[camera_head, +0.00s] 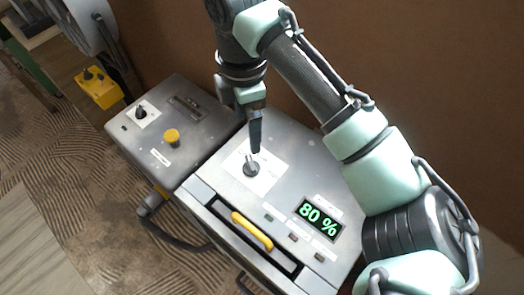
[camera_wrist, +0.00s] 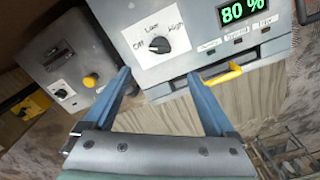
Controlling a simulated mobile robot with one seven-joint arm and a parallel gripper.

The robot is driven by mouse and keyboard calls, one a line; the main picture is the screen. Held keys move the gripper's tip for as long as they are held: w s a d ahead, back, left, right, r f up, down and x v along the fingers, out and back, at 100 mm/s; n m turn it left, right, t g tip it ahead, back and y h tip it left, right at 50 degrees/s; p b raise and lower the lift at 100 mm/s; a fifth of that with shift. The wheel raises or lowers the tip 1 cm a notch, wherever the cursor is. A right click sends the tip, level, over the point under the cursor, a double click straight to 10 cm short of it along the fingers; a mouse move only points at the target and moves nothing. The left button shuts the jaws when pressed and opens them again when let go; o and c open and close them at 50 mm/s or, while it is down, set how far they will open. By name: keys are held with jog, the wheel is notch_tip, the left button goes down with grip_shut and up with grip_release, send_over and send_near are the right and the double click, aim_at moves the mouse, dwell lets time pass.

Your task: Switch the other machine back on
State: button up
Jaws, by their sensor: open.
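A grey machine (camera_head: 215,160) with a green display reading 80 % (camera_head: 320,217) has a dark rotary knob (camera_head: 251,166) on a white label. In the wrist view this knob (camera_wrist: 158,45) sits among Off, a middle word and High; I cannot tell its setting for sure. A second grey machine (camera_head: 200,123) stands to the left, with a small black knob (camera_head: 141,112) on a white label and a yellow button (camera_head: 172,136); both also show in the wrist view. My gripper (camera_wrist: 160,75) is open and empty, its fingertips close to the display machine's knob, contact unclear.
A yellow handle (camera_head: 252,231) crosses the display machine's front. A yellow box with black knobs (camera_head: 98,88) and a round grey device (camera_head: 88,24) are farther left. A brown wall (camera_head: 160,40) stands close behind. Patterned carpet (camera_head: 90,165) lies open at left.

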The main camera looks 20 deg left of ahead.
aim_at(249, 163)
notch_tip(249, 163, down, 13)
jog(key=shift+r+p, duration=0.1)
jog(key=shift+p, duration=0.45)
jog(key=shift+a, duration=0.1)
jog(key=shift+c, duration=0.3)
jog(key=c, duration=1.3)
